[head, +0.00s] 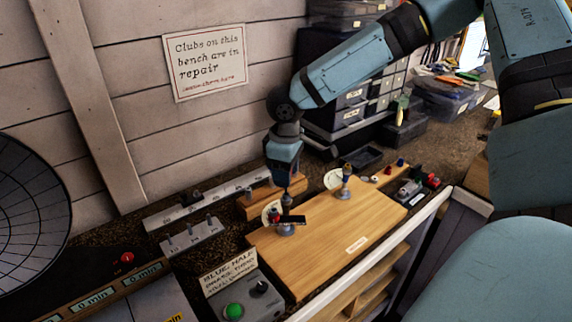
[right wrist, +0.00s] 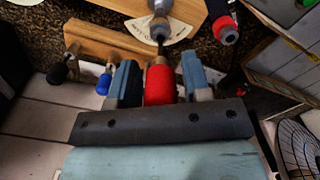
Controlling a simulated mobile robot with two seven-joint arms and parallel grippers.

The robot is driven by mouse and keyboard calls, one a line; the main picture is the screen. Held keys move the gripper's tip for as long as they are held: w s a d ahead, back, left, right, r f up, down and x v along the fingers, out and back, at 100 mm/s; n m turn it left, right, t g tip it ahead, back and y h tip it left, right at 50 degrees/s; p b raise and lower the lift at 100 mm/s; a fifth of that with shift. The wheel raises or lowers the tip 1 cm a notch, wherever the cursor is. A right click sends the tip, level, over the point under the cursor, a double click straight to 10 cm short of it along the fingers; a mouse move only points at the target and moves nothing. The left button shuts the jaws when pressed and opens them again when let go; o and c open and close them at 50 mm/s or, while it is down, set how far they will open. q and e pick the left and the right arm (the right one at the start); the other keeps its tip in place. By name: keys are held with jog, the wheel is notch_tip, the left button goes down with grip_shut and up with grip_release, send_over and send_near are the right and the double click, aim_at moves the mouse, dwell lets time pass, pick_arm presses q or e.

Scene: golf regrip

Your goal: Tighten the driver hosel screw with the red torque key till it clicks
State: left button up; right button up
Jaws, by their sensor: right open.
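My right gripper (head: 287,203) points down over the near end of the wooden board (head: 345,222), beside a small post (head: 286,228) with a white dial. In the right wrist view its two fingers (right wrist: 160,85) stand apart on either side of the red torque key's handle (right wrist: 160,84). I cannot tell whether they touch it. A thin shaft lines up with the key and meets a grey hosel piece (right wrist: 159,29) over the white scale (right wrist: 175,38). How deeply the key tip sits is hidden. My left gripper is not in view.
A wooden rack (right wrist: 112,44) holds a blue-handled key (right wrist: 103,84) and a black one (right wrist: 58,73) close to the fingers. A second post (head: 345,182) stands farther along the board. A grey box with a green button (head: 233,311) sits in front.

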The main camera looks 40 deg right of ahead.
jog(key=shift+n+p, duration=0.35)
jog(key=shift+n, duration=0.65)
jog(key=shift+r+n+p, duration=0.2)
jog(key=shift+n+p, duration=0.3)
jog(key=shift+n, duration=0.2)
jog(key=shift+n+p, duration=0.75)
jog(key=shift+n, duration=0.45)
jog(key=shift+f+n+p, duration=0.15)
jog(key=shift+n+p, duration=0.15)
jog(key=shift+n, duration=0.7)
jog(key=n+p, duration=0.2)
jog(key=n, duration=0.1)
jog(key=shift+n, duration=0.8)
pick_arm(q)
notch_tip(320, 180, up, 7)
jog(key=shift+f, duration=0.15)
pick_arm(e)
jog(key=shift+n, duration=0.6)
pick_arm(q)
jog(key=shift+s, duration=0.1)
